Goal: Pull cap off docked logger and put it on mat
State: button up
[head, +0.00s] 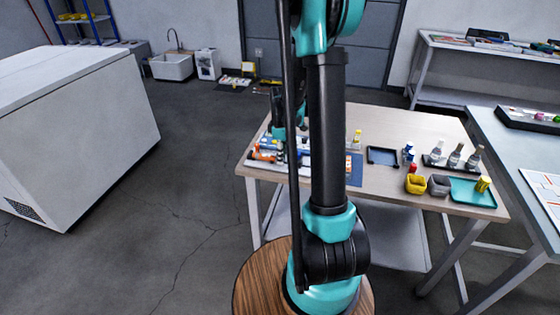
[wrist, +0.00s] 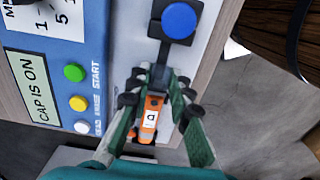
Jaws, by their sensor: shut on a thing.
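The orange logger (wrist: 148,122), with a white label, sits at the edge of a blue-and-grey station in the wrist view. The station's screen (wrist: 40,88) reads "CAP IS ON". My gripper (wrist: 158,84) is closed around the dark end piece at the logger's upper end, which looks like its cap; the fingers partly hide it. In the head view my gripper (head: 279,140) is low over the station at the table's left, partly behind my arm. A blue mat (head: 356,172) lies right of the station, partly hidden by my arm.
The station has a green START button (wrist: 74,73) and a blue round knob (wrist: 178,20).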

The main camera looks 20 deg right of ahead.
jog(key=shift+s+d, duration=0.3)
jog(key=shift+d, duration=0.25)
jog(key=shift+s+d, duration=0.3)
jog(key=shift+d, duration=0.2)
dwell(0.8)
dwell(0.3)
jog(key=shift+r, duration=2.75)
